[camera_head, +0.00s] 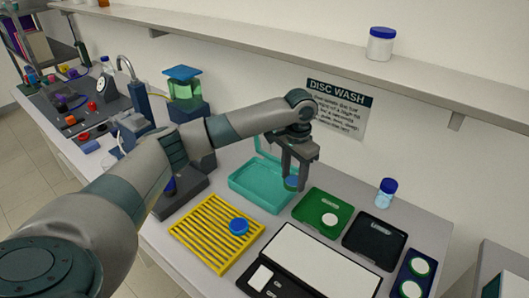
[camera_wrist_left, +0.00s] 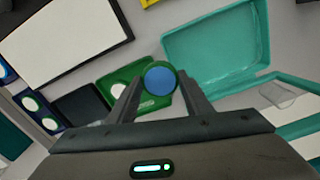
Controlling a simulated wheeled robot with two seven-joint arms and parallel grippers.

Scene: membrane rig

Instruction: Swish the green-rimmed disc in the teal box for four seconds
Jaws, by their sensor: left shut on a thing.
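My left gripper (camera_head: 291,180) is shut on a small disc with a green rim and a blue face (camera_wrist_left: 159,78), held between its fingertips. In the head view the held disc (camera_head: 291,184) shows partly behind the fingers, at the right end of the teal box. The teal box (camera_head: 250,196) stands open with its lid raised at the back. It also shows in the left wrist view (camera_wrist_left: 215,45), up and right of the disc. The disc looks raised; how far it is above or inside the box I cannot tell. My right gripper is out of view.
A green tray (camera_head: 312,203) with a white disc lies right of the box, then a black tray (camera_head: 375,240) and a blue holder (camera_head: 402,275) with green-rimmed discs. A yellow rack (camera_head: 203,240) bearing a blue disc lies in front. A blue-capped bottle (camera_head: 386,193) stands behind.

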